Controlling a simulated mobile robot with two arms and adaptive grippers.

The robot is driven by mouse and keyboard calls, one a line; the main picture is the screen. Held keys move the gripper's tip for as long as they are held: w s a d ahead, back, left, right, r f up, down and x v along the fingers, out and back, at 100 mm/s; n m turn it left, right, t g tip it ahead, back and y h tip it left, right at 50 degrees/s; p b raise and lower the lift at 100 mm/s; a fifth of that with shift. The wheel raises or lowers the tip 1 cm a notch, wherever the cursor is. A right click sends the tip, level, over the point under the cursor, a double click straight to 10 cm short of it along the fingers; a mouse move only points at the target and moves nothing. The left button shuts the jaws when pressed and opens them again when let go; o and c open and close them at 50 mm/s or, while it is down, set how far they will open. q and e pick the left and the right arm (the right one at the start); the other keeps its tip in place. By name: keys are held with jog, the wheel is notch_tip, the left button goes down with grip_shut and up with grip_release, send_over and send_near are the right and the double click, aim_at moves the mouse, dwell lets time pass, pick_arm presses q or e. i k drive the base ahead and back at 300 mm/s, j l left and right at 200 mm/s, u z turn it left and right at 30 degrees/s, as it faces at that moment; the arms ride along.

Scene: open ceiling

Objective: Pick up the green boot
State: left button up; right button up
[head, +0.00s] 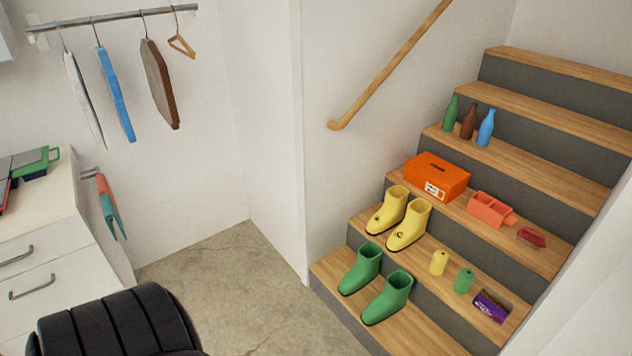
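Two green boots stand upright side by side on the lowest stair step. One green boot (361,269) is on the left, closer to the wall. The other green boot (388,298) is to its right and nearer to me. Both have dark soles and open tops, and nothing touches them from above. Neither of my grippers shows in the head view.
An orange box (437,177) sits higher. A black padded seat (115,325) is at lower left. Concrete floor (240,290) before the stairs is clear.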

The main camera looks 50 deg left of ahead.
aim_at(366, 267)
jog(key=u, duration=1.1)
jog(key=z, duration=0.5)
jog(key=i+j+z, duration=0.2)
jog(key=z, duration=0.15)
jog(key=i+j+z, duration=0.15)
jog(key=j+z, duration=0.25)
jog(key=l, duration=0.15)
